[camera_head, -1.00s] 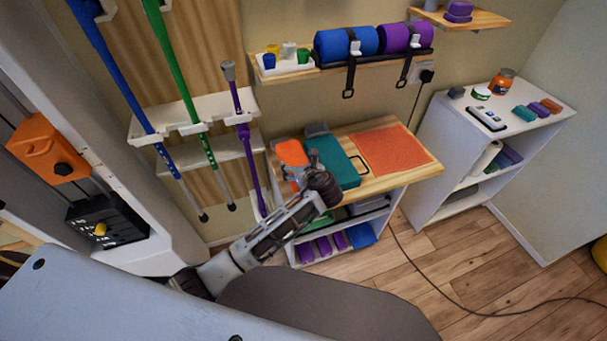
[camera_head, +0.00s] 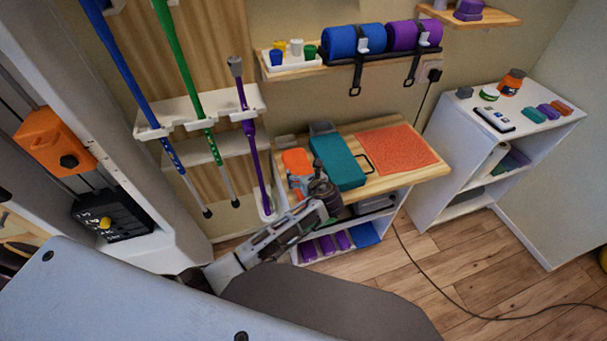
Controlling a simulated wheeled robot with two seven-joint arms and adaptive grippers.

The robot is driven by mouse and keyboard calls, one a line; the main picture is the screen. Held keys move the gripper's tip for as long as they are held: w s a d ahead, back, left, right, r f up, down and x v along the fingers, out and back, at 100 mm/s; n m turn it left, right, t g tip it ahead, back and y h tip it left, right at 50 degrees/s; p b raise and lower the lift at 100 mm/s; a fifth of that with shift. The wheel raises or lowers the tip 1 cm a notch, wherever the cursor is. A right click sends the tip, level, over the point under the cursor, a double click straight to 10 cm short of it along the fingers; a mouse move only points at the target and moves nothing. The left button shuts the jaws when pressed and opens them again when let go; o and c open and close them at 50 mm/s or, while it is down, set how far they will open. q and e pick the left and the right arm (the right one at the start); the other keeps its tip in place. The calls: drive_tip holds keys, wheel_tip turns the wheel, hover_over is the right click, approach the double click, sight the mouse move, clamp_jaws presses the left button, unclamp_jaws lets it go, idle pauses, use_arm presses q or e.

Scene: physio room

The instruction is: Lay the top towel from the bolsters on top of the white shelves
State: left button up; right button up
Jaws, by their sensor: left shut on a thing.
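My left gripper (camera_head: 300,182) is at the left end of the wood-topped unit, pointing away from me. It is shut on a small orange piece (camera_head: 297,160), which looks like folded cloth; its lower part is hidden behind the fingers. I cannot tell whether this piece touches the wood top. The white shelves (camera_head: 440,160) stand to the right, well apart from the gripper. Their top carries several small items, with some bare white between them. My right gripper is not in view.
A teal case (camera_head: 338,160) and an orange mat (camera_head: 397,150) lie on the wooden top (camera_head: 432,170). A wall shelf above holds blue (camera_head: 350,40) and purple (camera_head: 412,37) rolls with hanging straps. Poles stand at left. A cable (camera_head: 430,277) crosses the floor.

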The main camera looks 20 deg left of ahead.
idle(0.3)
use_arm(q)
drive_tip(key=o, duration=0.8)
drive_tip(key=shift+o, duration=0.2)
drive_tip(key=shift+p+v, duration=0.35)
drive_tip(key=shift+v, duration=5.6)
